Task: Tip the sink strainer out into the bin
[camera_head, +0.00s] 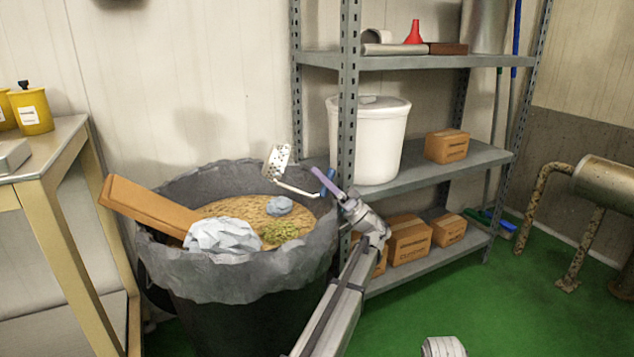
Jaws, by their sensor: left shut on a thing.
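The sink strainer (278,161) is a small perforated metal basket on a thin bent handle. It is tilted on its side above the back right part of the bin, with its holed face showing; I cannot see anything in it. My left gripper (326,183) is shut on the end of the strainer's handle, over the bin's right rim. The bin (180,260) is a large dark tub with a grey liner folded over its rim. It holds brown crumbly waste, a crumpled pale lump, a grey-blue lump, greenish scraps and a leaning cardboard piece. My right gripper is out of view.
A metal shelf rack (348,100) stands close to the bin's right, with a white bucket (372,140) and several cardboard boxes. A pale table (45,165) with yellow containers (31,108) stands at the left. Green floor (500,310) is open at the lower right.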

